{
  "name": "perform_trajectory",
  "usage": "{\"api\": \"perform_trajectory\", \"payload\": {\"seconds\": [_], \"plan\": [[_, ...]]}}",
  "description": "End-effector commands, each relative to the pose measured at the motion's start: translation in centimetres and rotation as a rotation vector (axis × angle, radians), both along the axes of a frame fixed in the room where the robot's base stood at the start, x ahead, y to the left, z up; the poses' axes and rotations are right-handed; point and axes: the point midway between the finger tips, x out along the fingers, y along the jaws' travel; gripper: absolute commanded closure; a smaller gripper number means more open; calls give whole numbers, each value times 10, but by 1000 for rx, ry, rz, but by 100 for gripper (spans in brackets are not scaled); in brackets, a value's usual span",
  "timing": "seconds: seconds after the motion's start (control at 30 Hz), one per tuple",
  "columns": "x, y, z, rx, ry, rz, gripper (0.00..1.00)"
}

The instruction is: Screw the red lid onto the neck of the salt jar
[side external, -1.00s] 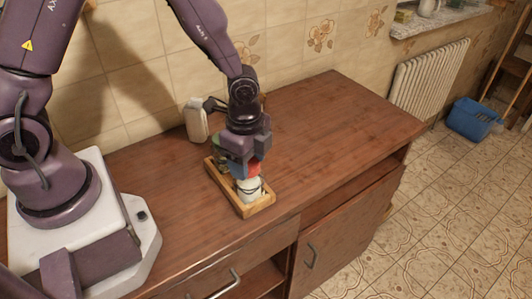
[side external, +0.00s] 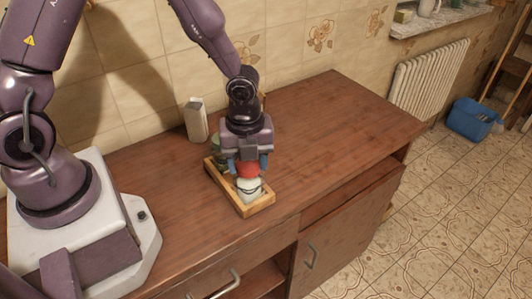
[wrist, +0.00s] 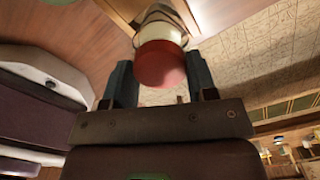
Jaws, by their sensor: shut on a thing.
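The salt jar (side external: 250,188) is white with a dark band and stands upright in the front part of a small wooden tray (side external: 262,207). The red lid (side external: 248,170) sits at the top of the jar; the neck is hidden, so I cannot tell how far down the lid is. My gripper (side external: 249,165) points down over the jar and is shut on the red lid, with one blue finger on either side. In the wrist view, the lid (wrist: 161,65) shows between the two fingers, with the pale jar (wrist: 160,33) directly beyond it.
A dark greenish jar (side external: 217,150) stands in the back of the tray, close to my gripper. A pale upright carton (side external: 196,120) stands near the tiled wall. The wooden counter (side external: 335,140) is clear to the right; its front edge is near the tray.

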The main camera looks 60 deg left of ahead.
Motion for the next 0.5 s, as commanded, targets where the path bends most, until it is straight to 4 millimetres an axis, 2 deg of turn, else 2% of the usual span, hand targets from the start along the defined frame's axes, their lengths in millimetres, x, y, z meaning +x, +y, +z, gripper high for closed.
{"api": "perform_trajectory", "payload": {"seconds": [0.27, 0.5], "plan": [[0, 0, -1, -1, 0, -16, 72], [0, 0, -1, -2, 0, -342, 72]]}}
